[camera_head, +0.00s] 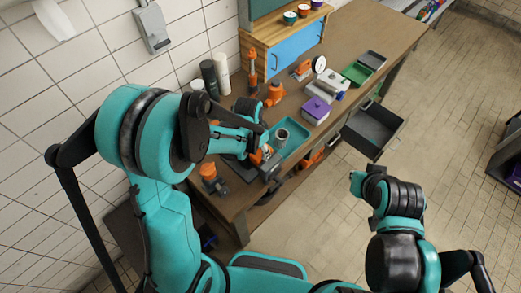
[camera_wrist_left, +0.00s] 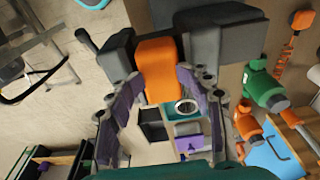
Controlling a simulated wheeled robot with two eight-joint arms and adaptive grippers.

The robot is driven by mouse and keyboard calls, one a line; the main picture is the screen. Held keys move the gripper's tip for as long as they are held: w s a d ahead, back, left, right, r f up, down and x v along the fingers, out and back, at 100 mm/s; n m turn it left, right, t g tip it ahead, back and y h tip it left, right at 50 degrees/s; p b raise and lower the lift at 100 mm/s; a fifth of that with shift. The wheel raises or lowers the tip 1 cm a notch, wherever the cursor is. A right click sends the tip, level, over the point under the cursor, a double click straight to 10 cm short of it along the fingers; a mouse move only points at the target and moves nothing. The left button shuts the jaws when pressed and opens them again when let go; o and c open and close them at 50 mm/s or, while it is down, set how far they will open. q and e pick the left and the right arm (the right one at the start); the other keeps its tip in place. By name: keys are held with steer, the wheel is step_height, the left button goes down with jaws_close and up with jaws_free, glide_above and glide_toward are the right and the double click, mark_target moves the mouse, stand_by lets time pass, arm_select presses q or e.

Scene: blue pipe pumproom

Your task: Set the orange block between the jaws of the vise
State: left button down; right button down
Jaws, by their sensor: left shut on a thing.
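The orange block (camera_wrist_left: 159,72) is held between the purple fingers of my left gripper (camera_wrist_left: 160,88) in the left wrist view. The dark grey vise (camera_wrist_left: 117,57) shows beyond the fingers, with grey parts on both sides of the block. The block appears to be in the gap between them; whether it rests on the vise bed I cannot tell. In the head view the vise (camera_head: 243,171) is partly hidden under my left gripper (camera_head: 259,148), and a bit of orange shows there.
On the bench, a teal tray (camera_head: 297,137) with a grey cup (camera_head: 281,138) lies right of the vise. A purple box (camera_head: 316,110) and green bin (camera_head: 356,73) stand farther back. An open grey drawer (camera_head: 372,130) juts from the bench front. Bottles (camera_head: 209,76) stand by the wall.

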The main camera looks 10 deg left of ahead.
arm_select(q)
steer(key=shift+s+a+f, duration=0.15)
steer(key=shift+s+a, duration=0.05)
steer(key=shift+a, duration=0.05)
steer(key=c, duration=1.2)
jaws_free()
steer(key=o, duration=0.6)
steer(key=shift+f, duration=0.1)
steer(key=shift+o, duration=0.3)
steer(key=shift+w+a, duration=0.2)
steer(key=shift+a, duration=0.1)
steer(key=shift+d+r, duration=0.25)
steer(key=shift+r, duration=0.1)
step_height(320, 180, up, 11)
steer(key=s+a, duration=0.1)
steer(key=s, duration=0.1)
steer(key=s+a+f+n+t+b, duration=0.2)
steer(key=s+f+b, duration=0.3)
steer(key=b, duration=0.5)
steer(key=s+a+f+n+t+y+b, duration=0.1)
steer(key=s+a+f+n+t+b, duration=0.2)
steer(key=f+b, duration=0.6)
steer(key=s+a+n+b, duration=0.1)
steer(key=s, duration=0.1)
steer(key=shift+s+f+n+t, duration=0.3)
steer(key=shift+s+n, duration=0.1)
arm_select(e)
step_height(320, 180, down, 20)
steer(key=shift+w+a, duration=0.15)
steer(key=shift+a, duration=0.05)
